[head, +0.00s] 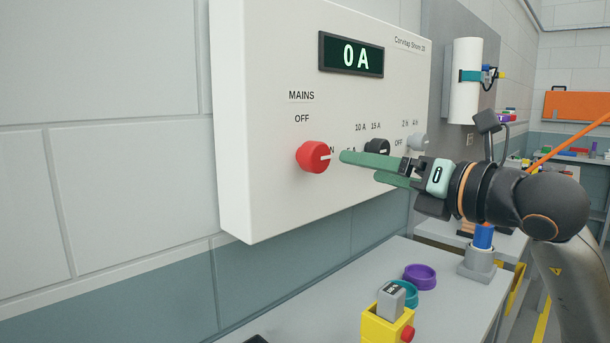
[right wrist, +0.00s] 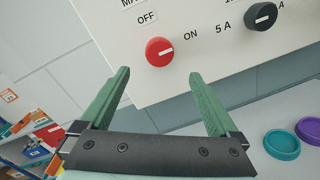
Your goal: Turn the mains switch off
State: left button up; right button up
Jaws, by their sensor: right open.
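The mains switch is a red round knob (head: 313,157) on the white wall panel (head: 262,60), below the words MAINS and OFF. Its white mark points right, toward ON; it also shows in the right wrist view (right wrist: 159,51). The panel's display (head: 350,55) reads 0 A. My right gripper (head: 359,168) has green fingers, is open and empty, and is just right of the knob in the head view. In the right wrist view the knob appears ahead, between the fingertips and apart from them. A finger partly hides the ON label in the head view. My left gripper is out of view.
A black knob (head: 377,147) and a grey knob (head: 418,141) sit right of the red one. Below, a grey bench (head: 330,290) carries a yellow box with a red button (head: 383,321), teal and purple round dishes (head: 420,275), and a grey-blue piece (head: 480,258).

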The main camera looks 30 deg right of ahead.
aim_at(321, 159)
jog(key=p+x, duration=0.4)
jog(key=x, duration=0.7)
jog(key=shift+w+a+r, duration=0.1)
jog(key=shift+w+a, duration=0.05)
jog(key=shift+w, duration=0.1)
jog(key=shift+w+a, duration=0.1)
jog(key=shift+w, duration=0.3)
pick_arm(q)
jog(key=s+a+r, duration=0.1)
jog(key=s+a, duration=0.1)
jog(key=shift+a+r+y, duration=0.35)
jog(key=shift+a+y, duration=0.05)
pick_arm(e)
jog(key=c, duration=1.3)
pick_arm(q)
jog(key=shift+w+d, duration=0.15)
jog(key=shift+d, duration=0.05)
pick_arm(e)
jog(key=shift+c, duration=0.2)
